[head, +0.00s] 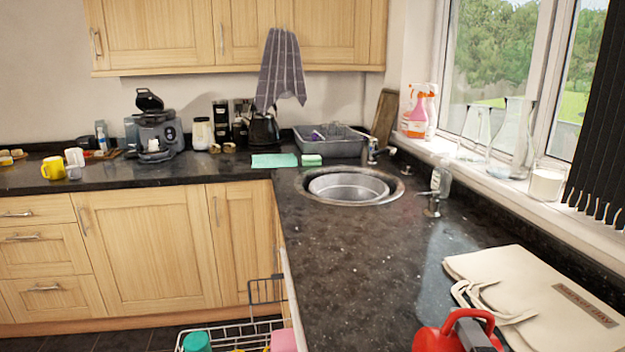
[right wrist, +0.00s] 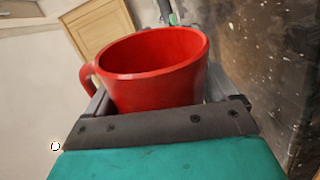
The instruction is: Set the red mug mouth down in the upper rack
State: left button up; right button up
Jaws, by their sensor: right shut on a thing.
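The red mug (right wrist: 150,75) is between the fingers of my right gripper (right wrist: 160,95) in the right wrist view, its open mouth facing the camera and its handle to the left. The gripper is shut on it. In the head view the red mug (head: 435,338) shows at the bottom edge, over the granite counter, with the gripper (head: 470,335) beside it; the lower part is cut off. The upper rack (head: 235,335), a wire basket, shows at the bottom edge, pulled out left of the counter and partly cut off. My left gripper is not in view.
A teal item (head: 197,342) and a pink item (head: 284,341) are at the rack. A cream bag (head: 540,295) lies on the counter at right. A round sink (head: 348,187) and grey tub (head: 330,142) are farther back. The counter's middle is clear.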

jog(key=m, duration=0.4)
jog(key=m, duration=0.1)
jog(key=m+p, duration=0.2)
jog(key=m, duration=0.1)
jog(key=shift+r, duration=0.25)
jog(key=m, duration=0.2)
jog(key=shift+f+m, duration=0.1)
jog(key=shift+m, duration=0.3)
jog(key=m, duration=0.5)
jog(key=shift+f, duration=0.1)
jog(key=shift+a, duration=0.1)
